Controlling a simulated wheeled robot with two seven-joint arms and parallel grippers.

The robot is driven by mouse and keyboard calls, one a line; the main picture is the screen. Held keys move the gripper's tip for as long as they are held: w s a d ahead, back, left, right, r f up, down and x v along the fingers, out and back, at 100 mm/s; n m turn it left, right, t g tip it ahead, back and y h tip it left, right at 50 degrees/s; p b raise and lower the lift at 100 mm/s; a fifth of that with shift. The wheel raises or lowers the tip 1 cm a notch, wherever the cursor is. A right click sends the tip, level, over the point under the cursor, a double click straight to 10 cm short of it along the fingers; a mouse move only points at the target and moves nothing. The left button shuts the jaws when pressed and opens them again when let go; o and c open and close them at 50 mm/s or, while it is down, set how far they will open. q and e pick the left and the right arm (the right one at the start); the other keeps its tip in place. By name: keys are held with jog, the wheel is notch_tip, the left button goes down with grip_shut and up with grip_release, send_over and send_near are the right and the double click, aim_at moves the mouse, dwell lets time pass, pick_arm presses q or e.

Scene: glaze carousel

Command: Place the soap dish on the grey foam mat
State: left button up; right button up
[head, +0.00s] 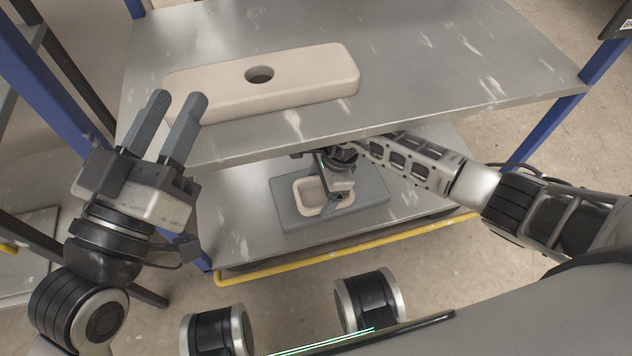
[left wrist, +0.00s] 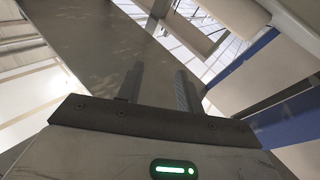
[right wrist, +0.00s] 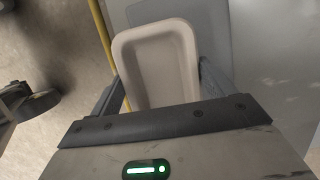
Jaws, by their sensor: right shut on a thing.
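The soap dish (head: 310,196) is a cream, shallow, rounded tray. It is over the grey foam mat (head: 373,187) on the lower shelf; I cannot tell whether it touches the mat. My right gripper (head: 338,197) reaches in under the upper shelf and is shut on the dish. In the right wrist view the dish (right wrist: 157,60) sits between the fingers, with the mat (right wrist: 210,22) beyond it. My left gripper (head: 177,98) is open and empty, beside the left edge of the upper shelf. Its parted fingers also show in the left wrist view (left wrist: 160,75).
The upper shelf (head: 440,50) overhangs the back of the lower shelf (head: 240,225). A long cream block with a round hole (head: 300,83) lies on the upper shelf. Blue posts (head: 50,75) stand at the sides. A yellow bar (head: 330,248) runs along the lower front.

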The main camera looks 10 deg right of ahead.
aim_at(321, 189)
jog(key=shift+w, duration=0.25)
jog(key=shift+w+a+f+b, duration=0.1)
jog(key=shift+w+f+b, duration=0.15)
jog(key=shift+f+b, duration=0.3)
jog(key=shift+w+f+b, duration=0.25)
jog(key=shift+f+b, duration=0.2)
jog(key=shift+b, duration=0.1)
jog(key=shift+f+b, duration=0.7)
jog(key=shift+f, duration=0.05)
jog(key=shift+s, duration=0.1)
pick_arm(q)
notch_tip(321, 189, up, 6)
jog(key=m+t+h, duration=0.1)
jog(key=m+h, duration=0.5)
jog(key=m, duration=0.1)
jog(key=shift+s+d+m, duration=0.2)
jog(key=shift+s+m, duration=0.1)
jog(key=shift+s, duration=0.05)
pick_arm(e)
jog(key=shift+f, duration=0.15)
pick_arm(q)
jog(key=shift+r, duration=0.1)
pick_arm(e)
jog(key=o, duration=1.2)
jog(key=shift+c, duration=0.2)
